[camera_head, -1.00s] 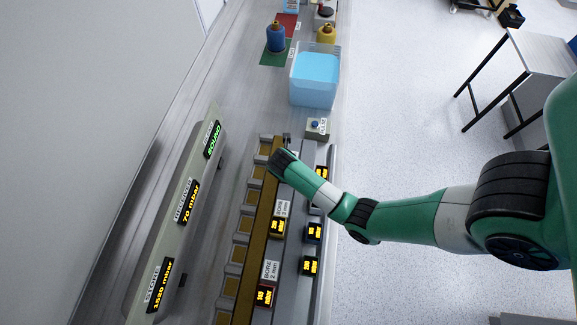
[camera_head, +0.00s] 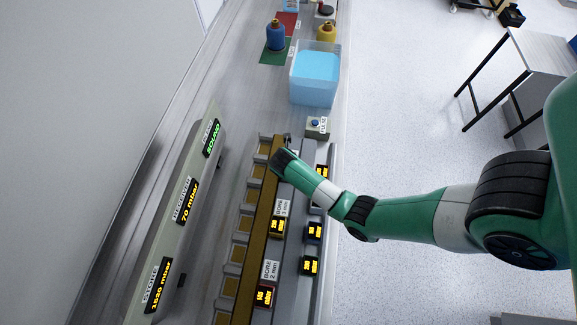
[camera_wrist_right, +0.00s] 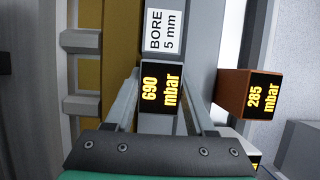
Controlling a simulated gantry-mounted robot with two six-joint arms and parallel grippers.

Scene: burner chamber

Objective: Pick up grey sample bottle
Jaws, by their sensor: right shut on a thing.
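No bottle that I can make out as grey shows. In the head view a blue bottle (camera_head: 275,37) stands on a green mat (camera_head: 268,58) at the far end of the bench, and a yellow bottle (camera_head: 326,32) stands to its right. My right gripper (camera_head: 283,160) is far from both, low over the bench fixture, its fingers hidden by the wrist. In the right wrist view my right gripper (camera_wrist_right: 160,95) has its fingers on both sides of a display block (camera_wrist_right: 162,84) reading 690 mbar, and is shut on it. My left gripper is not in view.
A clear tub of blue liquid (camera_head: 315,75) stands between the fixture and the bottles. A small box with a blue button (camera_head: 316,126) sits nearer. A long display panel (camera_head: 178,220) runs along the left. An orange-sided block (camera_wrist_right: 235,90) reading 285 mbar is right of my fingers.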

